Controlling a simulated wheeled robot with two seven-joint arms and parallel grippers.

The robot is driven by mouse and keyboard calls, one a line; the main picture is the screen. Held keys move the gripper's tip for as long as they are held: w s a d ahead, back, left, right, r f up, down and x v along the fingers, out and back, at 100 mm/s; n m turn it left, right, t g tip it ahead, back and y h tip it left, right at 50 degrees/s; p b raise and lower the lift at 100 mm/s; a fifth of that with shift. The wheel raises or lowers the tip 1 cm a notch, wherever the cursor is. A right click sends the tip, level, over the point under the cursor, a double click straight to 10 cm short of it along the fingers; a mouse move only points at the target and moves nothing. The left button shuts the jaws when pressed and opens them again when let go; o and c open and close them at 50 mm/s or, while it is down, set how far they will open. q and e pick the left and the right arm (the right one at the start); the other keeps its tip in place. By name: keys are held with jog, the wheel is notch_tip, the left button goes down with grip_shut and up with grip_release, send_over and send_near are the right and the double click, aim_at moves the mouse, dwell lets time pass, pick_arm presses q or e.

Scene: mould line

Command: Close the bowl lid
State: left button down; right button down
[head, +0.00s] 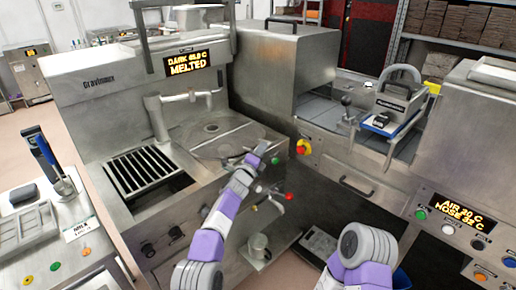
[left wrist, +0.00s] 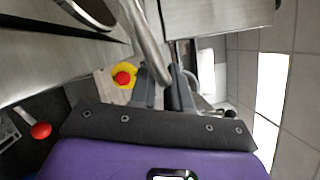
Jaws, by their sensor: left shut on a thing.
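The round steel bowl lid (head: 208,138) shows in the head view on top of the melting machine, beside the bent spout. It looks nearly flat over the bowl; I cannot tell whether it is fully seated. My left gripper (head: 257,155) is at the lid's front right edge. In the left wrist view my left gripper (left wrist: 167,88) is shut on a curved metal bar (left wrist: 146,45), which appears to be the lid handle.
A bent steel spout (head: 184,97) stands left of the lid, behind a slotted grate (head: 140,168). A red emergency button (head: 303,147) and a red-knobbed lever (head: 289,196) are right of my left gripper. A steel hood (head: 287,65) stands behind.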

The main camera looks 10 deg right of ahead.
pick_arm(q)
jog(key=shift+w+a+f, duration=0.15)
jog(key=shift+a+f, duration=0.05)
jog(key=shift+a, duration=0.15)
jog(key=c, duration=1.2)
grip_release()
jog(key=shift+w+f, duration=0.1)
jog(key=shift+w, duration=0.1)
jog(key=shift+o, duration=0.2)
jog(key=shift+s+d, duration=0.1)
pick_arm(e)
jog(key=shift+w, duration=0.1)
jog(key=shift+f, duration=0.1)
